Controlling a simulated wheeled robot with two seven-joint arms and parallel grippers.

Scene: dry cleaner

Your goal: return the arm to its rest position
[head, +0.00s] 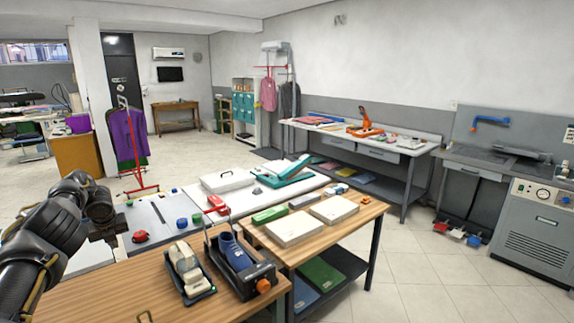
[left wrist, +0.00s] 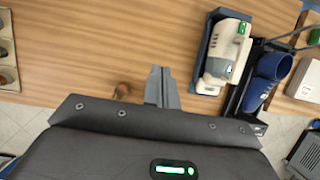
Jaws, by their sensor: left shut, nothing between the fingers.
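My left arm comes in from the left edge of the head view. Its left gripper (head: 108,232) hangs above the far left part of the wooden table, clear of the things on it. In the left wrist view the two fingers (left wrist: 161,84) are together with nothing between them, over bare wood. My right gripper is in neither view.
On the wooden table (head: 110,292) stand a beige device (head: 184,264) in a dark tray and a blue shoe-like form (head: 235,252) in a black holder. A small brass-coloured piece (head: 145,316) is at the front edge. A white worktop (head: 165,205) with a red knob (head: 140,237) lies behind.

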